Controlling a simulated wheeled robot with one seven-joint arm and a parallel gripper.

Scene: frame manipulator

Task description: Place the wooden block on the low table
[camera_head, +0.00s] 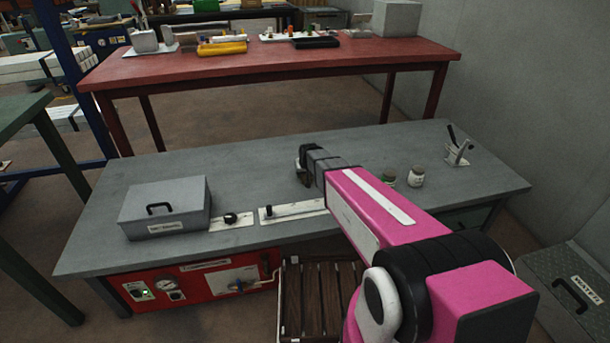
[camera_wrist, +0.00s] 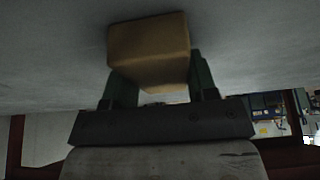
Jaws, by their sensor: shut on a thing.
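The wooden block (camera_wrist: 148,42) is tan and boxy, and it sits between the two dark fingers of my gripper (camera_wrist: 162,80) in the wrist view. My gripper is shut on it. The grey surface fills the upper part of that view behind the block; I cannot tell whether the block touches it. In the head view, my gripper (camera_head: 303,168) is over the middle of the grey table (camera_head: 255,160), which stands lower than the red table behind. The block cannot be made out there; my gripper and arm hide it.
A grey metal box (camera_head: 165,208) stands at the table's left, with white plates (camera_head: 290,211) along the front edge. Two small jars (camera_head: 416,176) and a white holder (camera_head: 457,152) stand at the right. The red table (camera_head: 270,62) is behind. The grey table's back middle is clear.

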